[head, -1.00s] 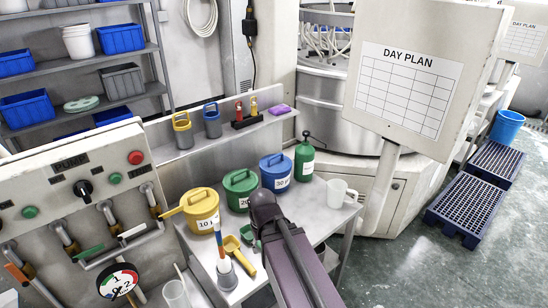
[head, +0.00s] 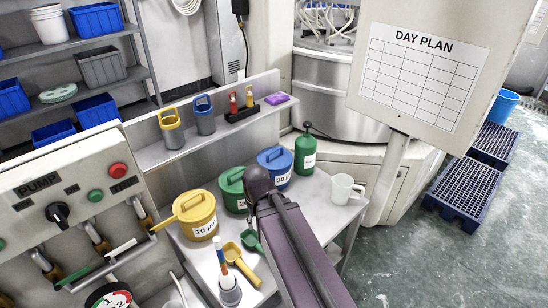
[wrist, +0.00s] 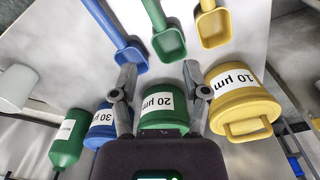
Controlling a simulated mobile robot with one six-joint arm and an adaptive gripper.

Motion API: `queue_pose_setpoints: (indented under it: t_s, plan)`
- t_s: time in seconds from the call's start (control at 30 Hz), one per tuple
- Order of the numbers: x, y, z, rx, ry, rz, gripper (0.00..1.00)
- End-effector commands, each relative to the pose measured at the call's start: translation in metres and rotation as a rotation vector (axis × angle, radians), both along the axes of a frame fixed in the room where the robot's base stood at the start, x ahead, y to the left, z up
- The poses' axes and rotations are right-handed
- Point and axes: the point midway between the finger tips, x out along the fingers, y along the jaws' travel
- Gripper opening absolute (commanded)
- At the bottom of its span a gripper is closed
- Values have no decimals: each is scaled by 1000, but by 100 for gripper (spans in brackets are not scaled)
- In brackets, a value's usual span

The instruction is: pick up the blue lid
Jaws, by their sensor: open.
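The blue lid (head: 274,157) sits on the blue tub (head: 279,178) marked 30 µm, between the green tub and the green bottle on the metal table. In the wrist view the blue tub (wrist: 102,122) is left of my gripper, its lid partly hidden behind my gripper. My gripper (wrist: 159,72) is open and empty, its fingers on either side of the green tub (wrist: 163,105) marked 20 µm in that picture. I cannot tell its height above the table or whether it touches anything. In the head view my arm hides the fingers and part of the green tub (head: 231,190).
A yellow tub (head: 196,215) and a green bottle (head: 305,155) flank the row. A white jug (head: 346,189) stands at right. Yellow (wrist: 212,27), green (wrist: 168,42) and blue (wrist: 118,40) scoops lie in front. A shelf (head: 200,140) runs behind the tubs.

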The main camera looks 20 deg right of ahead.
Motion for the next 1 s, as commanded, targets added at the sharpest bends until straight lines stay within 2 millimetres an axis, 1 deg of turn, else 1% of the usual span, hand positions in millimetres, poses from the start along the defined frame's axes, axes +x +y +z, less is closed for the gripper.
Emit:
queue_pose_setpoints:
  t_s: [0.37, 0.47, 0.57, 0.67, 0.77, 0.9, 0.97, 1.0]
  plan:
    - [1, -1, -1, -5, -2, 6, 60]
    - [7, -3, -4, -26, -11, 27, 60]
    - [18, -11, -9, -72, -26, 69, 60]
    - [36, -21, -16, -147, -48, 145, 60]
    - [60, -34, -23, -252, -70, 253, 60]
    - [101, -52, -29, -439, -87, 447, 60]
    - [120, -59, -29, -529, -86, 539, 60]
    - [133, -64, -29, -588, -82, 601, 60]
